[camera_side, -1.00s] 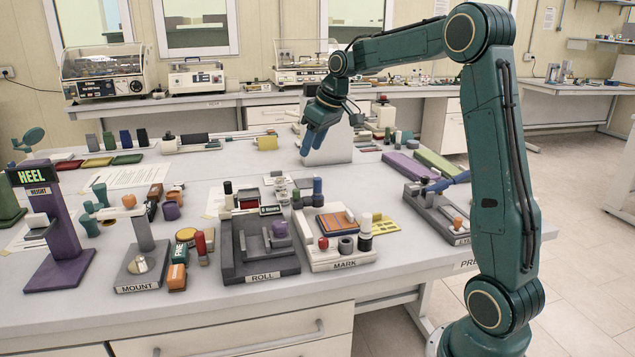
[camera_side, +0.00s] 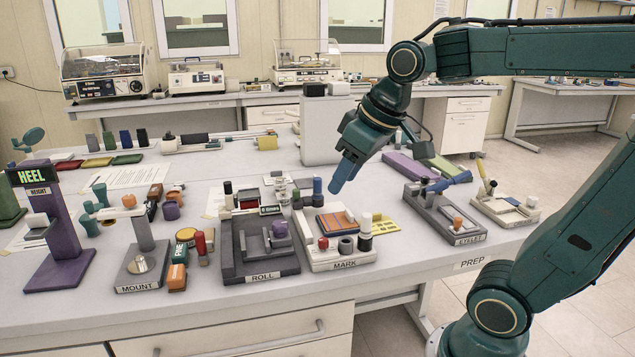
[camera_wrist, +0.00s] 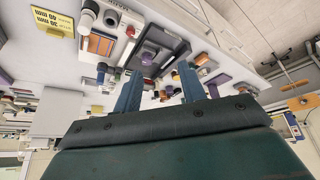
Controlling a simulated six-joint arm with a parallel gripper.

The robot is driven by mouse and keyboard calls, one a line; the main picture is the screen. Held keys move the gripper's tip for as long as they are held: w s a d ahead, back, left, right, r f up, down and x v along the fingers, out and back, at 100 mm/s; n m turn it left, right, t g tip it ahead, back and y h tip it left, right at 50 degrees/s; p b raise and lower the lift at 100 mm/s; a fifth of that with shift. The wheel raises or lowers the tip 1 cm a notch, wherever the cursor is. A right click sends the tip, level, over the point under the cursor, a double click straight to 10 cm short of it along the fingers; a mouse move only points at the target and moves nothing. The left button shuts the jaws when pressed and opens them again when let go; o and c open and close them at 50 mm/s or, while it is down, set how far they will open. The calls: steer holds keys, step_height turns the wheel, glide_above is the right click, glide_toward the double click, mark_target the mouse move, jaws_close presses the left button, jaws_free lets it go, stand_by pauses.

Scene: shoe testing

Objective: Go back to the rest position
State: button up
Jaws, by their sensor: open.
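My gripper (camera_side: 345,176) hangs in the air above the table, behind the MARK station, with blue fingers pointing down and a little left. In the wrist view my gripper (camera_wrist: 158,88) shows two blue fingers apart with a gap between them. It is open and nothing is held between the fingers. In the side view the two fingers overlap, so the gap hardly shows there.
The MARK station (camera_side: 345,262) and ROLL station (camera_side: 262,272) stand at the table's front. The EYELET station (camera_side: 468,236) is at right. A tall pale box (camera_side: 318,130) stands behind my gripper. The purple HEEL stand (camera_side: 62,232) and MOUNT station (camera_side: 140,280) are at left.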

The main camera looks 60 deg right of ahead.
steer(key=s+a+f, duration=0.3)
steer(key=s+f, duration=0.1)
steer(key=s, duration=0.5)
steer(key=shift+s, duration=0.15)
